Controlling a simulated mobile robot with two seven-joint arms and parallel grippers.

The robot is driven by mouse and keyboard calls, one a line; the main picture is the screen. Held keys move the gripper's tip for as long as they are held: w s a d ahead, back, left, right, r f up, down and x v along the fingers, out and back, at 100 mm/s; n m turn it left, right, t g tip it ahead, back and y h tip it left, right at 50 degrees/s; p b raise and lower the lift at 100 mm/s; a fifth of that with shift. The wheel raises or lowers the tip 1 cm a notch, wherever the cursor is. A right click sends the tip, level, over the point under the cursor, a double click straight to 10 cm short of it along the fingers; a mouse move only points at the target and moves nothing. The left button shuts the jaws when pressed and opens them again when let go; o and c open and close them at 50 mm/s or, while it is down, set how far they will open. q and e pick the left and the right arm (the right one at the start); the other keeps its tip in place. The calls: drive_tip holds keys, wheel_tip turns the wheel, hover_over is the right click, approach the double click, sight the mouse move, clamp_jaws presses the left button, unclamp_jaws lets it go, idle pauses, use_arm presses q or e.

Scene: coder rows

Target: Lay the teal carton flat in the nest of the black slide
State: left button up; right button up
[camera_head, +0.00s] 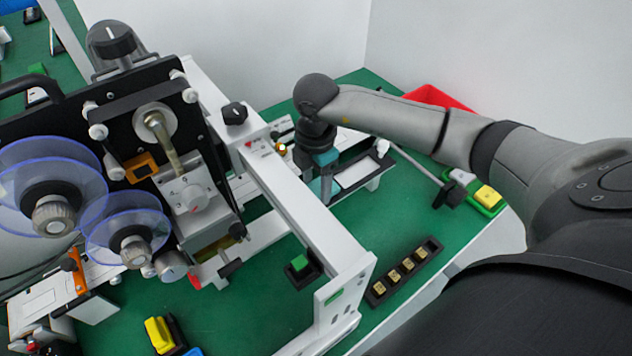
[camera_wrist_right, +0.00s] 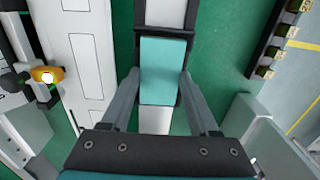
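The teal carton (camera_wrist_right: 163,70) shows in the right wrist view, between the two fingers of my right gripper (camera_wrist_right: 161,78). The fingertips lie against its two long sides. The black slide (camera_wrist_right: 188,38) shows around and beyond the carton, with black edges on both sides of it. I cannot tell whether the carton rests in the nest or is held just above it. In the head view my right gripper (camera_head: 325,180) points down over the near end of the slide. The wrist hides much of that spot. My left gripper is not in view.
A large machine with clear reels (camera_head: 50,180) and a white frame (camera_head: 300,215) stands to the left of the gripper. A black rack of small gold blocks (camera_head: 403,273) lies at the front right. A red bin (camera_head: 440,98) stands behind the arm.

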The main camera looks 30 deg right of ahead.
drive_tip(key=o, duration=0.5)
drive_tip(key=shift+o, duration=0.2)
